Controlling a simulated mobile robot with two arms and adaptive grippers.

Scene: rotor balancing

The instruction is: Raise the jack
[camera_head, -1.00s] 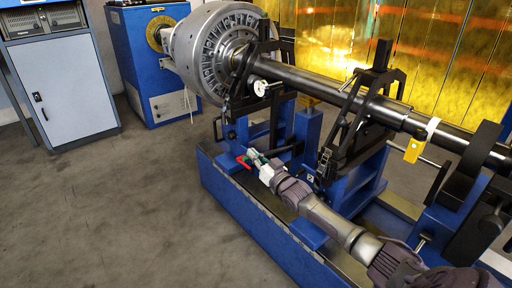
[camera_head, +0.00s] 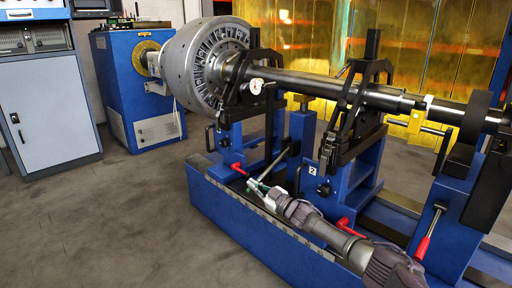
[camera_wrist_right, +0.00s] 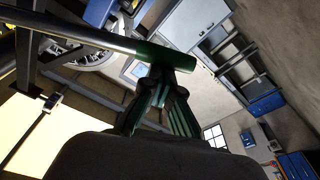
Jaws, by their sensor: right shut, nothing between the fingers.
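The jack looks to be the blue post (camera_head: 301,128) between the two blue supports under the shaft, in the head view. A slanted metal rod (camera_head: 279,163), which looks like its handle, runs down-left from the post's foot. My right gripper (camera_head: 256,187) is at the low end of this rod, shut and empty. In the right wrist view a metal bar (camera_wrist_right: 75,30) ends in a green grip (camera_wrist_right: 165,55). The green fingers of my right gripper (camera_wrist_right: 168,80) lie just below the grip, overlapping it in view; contact cannot be told. My left gripper is out of view.
The rotor (camera_head: 205,62) and its long shaft (camera_head: 318,84) rest across the black stands above my right arm. Red-handled levers (camera_head: 423,246) stick out near my forearm. The blue bed rail (camera_head: 245,215) runs beneath. The floor (camera_head: 100,220) to the left is clear.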

